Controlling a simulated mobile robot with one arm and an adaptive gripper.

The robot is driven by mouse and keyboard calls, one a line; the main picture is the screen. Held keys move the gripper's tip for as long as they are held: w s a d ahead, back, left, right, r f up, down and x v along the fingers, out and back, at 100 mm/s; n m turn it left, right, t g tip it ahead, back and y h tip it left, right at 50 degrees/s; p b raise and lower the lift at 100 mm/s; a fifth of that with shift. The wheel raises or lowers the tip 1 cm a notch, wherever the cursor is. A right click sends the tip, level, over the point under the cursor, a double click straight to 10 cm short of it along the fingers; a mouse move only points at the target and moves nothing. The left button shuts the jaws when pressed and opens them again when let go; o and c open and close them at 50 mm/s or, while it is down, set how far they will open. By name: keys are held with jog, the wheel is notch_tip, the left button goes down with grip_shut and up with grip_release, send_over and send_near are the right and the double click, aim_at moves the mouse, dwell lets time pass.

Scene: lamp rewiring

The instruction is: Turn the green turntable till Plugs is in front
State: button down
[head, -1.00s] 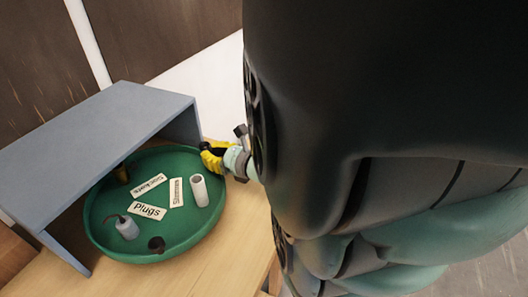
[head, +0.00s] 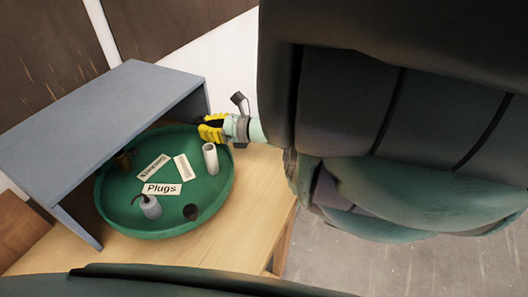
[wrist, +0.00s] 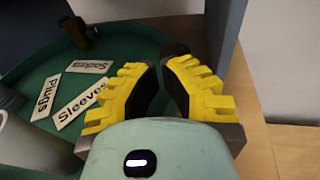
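The green turntable (head: 215,200) stands on a wooden table, its far left part under a grey shelf. Its Plugs label (head: 161,189) lies nearly level in the head view, toward the near left side, beside a grey plug-like part (head: 150,207) with a dark lead. The Sockets label (head: 153,167) and the Sleeves label (head: 183,167) lie behind it. A white sleeve (head: 210,159) stands upright at the right. My gripper (head: 206,127) is at the back right rim. In the wrist view its yellow fingers (wrist: 161,78) are partly apart with a gap between. Contact with the rim is unclear.
The grey shelf (head: 105,115) covers the turntable's back left, with its right side panel close to my gripper. A brass-coloured part (wrist: 78,32) stands near the Sockets label. Bare wooden table (head: 262,190) lies right of the turntable.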

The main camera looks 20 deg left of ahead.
aim_at(200, 119)
jog(key=shift+w+a+f+n+g+b, duration=0.3)
jog(key=shift+w+a+n+g+b, duration=0.55)
jog(key=shift+b, duration=1.85)
jog(key=shift+s+a+r+g+h+b, duration=0.1)
jog(key=shift+a+g+h+b, duration=0.25)
jog(key=shift+g+b, duration=0.35)
jog(key=shift+a+b, duration=0.1)
jog(key=shift+b, duration=0.2)
jog(key=shift+s+a+r+n, duration=0.15)
jog(key=shift+a+r+n, duration=0.05)
jog(key=shift+a+n, duration=0.05)
jog(key=shift+d, duration=0.1)
